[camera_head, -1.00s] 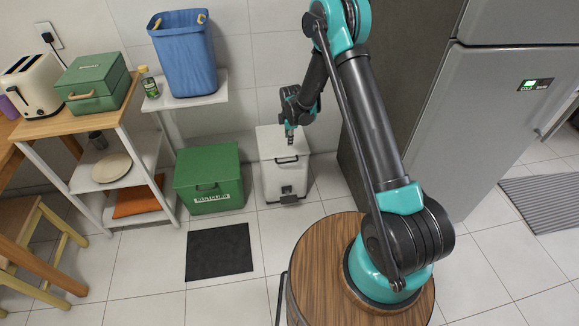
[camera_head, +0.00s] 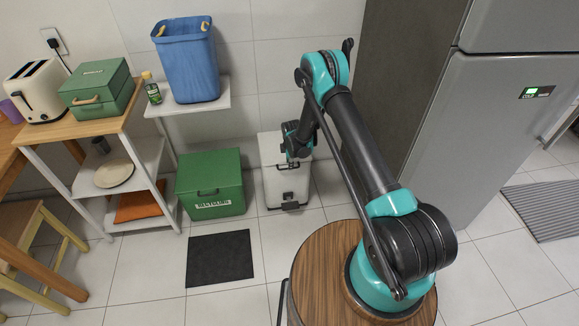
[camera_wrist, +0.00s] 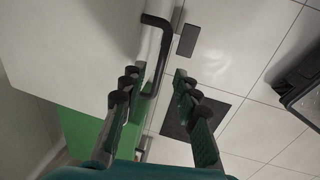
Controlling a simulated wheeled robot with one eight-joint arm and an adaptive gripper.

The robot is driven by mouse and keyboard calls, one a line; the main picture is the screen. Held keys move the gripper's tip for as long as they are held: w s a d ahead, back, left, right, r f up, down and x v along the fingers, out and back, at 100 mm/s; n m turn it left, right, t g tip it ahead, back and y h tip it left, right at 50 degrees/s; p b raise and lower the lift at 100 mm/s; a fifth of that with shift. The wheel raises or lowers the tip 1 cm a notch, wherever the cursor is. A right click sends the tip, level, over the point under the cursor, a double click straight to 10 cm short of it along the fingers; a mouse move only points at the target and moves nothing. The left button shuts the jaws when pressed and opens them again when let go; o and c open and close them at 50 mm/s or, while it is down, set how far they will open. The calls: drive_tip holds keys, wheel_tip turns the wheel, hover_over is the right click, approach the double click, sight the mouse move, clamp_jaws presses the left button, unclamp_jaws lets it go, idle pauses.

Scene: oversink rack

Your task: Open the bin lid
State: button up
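The white bin (camera_head: 285,188) stands on the floor against the back wall, beside the green box. Its lid is down. My gripper (camera_head: 292,160) is at the upper front of this bin in the head view and partly covers its handle. In the wrist view the pale lid (camera_wrist: 75,45) fills the upper left, with the dark bar handle (camera_wrist: 153,55) along its edge. My gripper (camera_wrist: 155,78) is open there, one finger on each side of the handle's lower part in the picture. I cannot tell whether a finger touches the handle.
A green box labelled for recycling (camera_head: 211,183) stands left of the bin. A dark mat (camera_head: 220,258) lies in front on the tiles. The tall fridge (camera_head: 480,130) is to the right. A shelf with a blue container (camera_head: 187,65) stands at the back left.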

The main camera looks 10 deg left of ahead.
drive_tip(key=shift+w+f, duration=0.2)
drive_tip(key=shift+f, duration=1)
clamp_jaws()
